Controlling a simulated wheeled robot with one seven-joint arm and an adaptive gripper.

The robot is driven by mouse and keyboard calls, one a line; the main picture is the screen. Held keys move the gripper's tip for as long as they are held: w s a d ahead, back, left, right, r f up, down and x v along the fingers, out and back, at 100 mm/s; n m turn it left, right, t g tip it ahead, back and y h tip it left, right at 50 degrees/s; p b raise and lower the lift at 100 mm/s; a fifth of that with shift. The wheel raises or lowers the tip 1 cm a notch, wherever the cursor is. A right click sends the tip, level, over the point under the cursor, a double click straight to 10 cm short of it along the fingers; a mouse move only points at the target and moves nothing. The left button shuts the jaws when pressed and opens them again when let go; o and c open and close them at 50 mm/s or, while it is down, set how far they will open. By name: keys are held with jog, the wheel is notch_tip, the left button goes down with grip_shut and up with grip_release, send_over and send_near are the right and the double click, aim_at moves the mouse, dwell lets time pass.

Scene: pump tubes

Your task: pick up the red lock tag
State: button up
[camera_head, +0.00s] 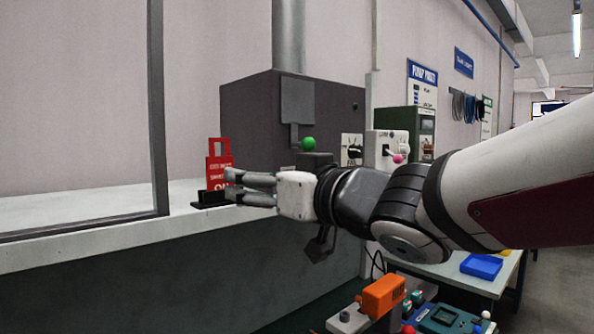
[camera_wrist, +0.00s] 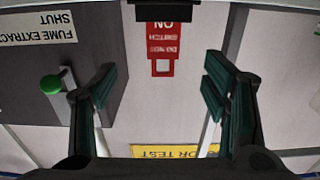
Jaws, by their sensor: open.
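The red lock tag (camera_head: 218,160) stands upright in a small black holder (camera_head: 203,200) on a pale ledge in the head view. It carries white lettering and has a square hole in its upper part. In the wrist view the red lock tag (camera_wrist: 163,43) appears upside down, below its black holder (camera_wrist: 163,11). My gripper (camera_head: 229,185) reaches in from the right, its fingertips beside the tag and overlapping its lower part. In the wrist view my gripper (camera_wrist: 160,85) is open, with nothing between its fingers and the tag beyond them. Contact cannot be told.
A dark grey cabinet (camera_head: 250,110) with a green knob (camera_head: 308,143) stands behind my gripper. A window frame post (camera_head: 158,110) rises left of the tag. The pale ledge (camera_head: 100,226) is bare there. An orange device (camera_head: 383,296) and a blue tray (camera_head: 481,266) are lower right.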

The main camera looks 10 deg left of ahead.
send_near(221, 173)
jog(key=x, duration=0.5)
jog(key=shift+w+d, duration=0.1)
jog(key=shift+w, duration=0.1)
jog(key=p+x, duration=0.2)
jog(key=x, duration=0.2)
jog(key=shift+s, duration=0.2)
jog(key=shift+x, duration=0.8)
jog(key=c, duration=1.3)
